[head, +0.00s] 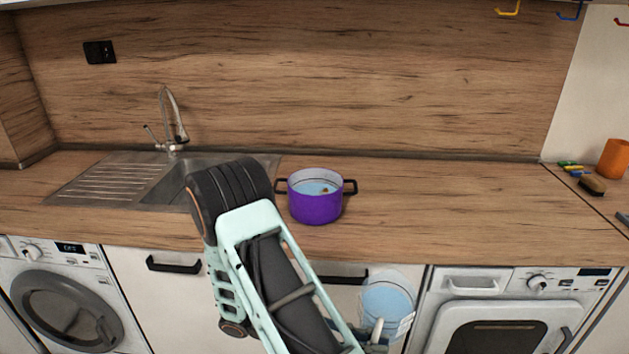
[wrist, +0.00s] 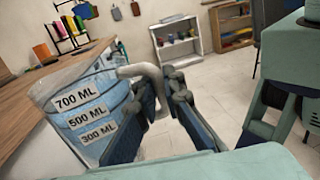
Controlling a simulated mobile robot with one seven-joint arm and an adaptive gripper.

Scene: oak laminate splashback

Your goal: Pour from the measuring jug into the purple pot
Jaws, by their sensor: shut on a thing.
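The purple pot (head: 316,208) stands upright on the counter, right of the sink. It has two dark handles, a pale inside and light blue contents with a small brown spot. The clear measuring jug (head: 388,299) holds blue liquid and is in front of the counter's front edge, right of and nearer than the pot. In the wrist view the jug (wrist: 85,108) shows 700, 500 and 300 ML labels and a pale handle. My gripper (wrist: 160,80) is shut on the jug handle. In the head view my gripper (head: 376,338) is mostly hidden at the bottom.
A sink (head: 170,190) with a tap (head: 172,125) lies left of the pot, partly behind my arm. An orange cup (head: 614,158) and a brush (head: 592,184) are at the far right. The counter (head: 440,205) right of the pot is clear.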

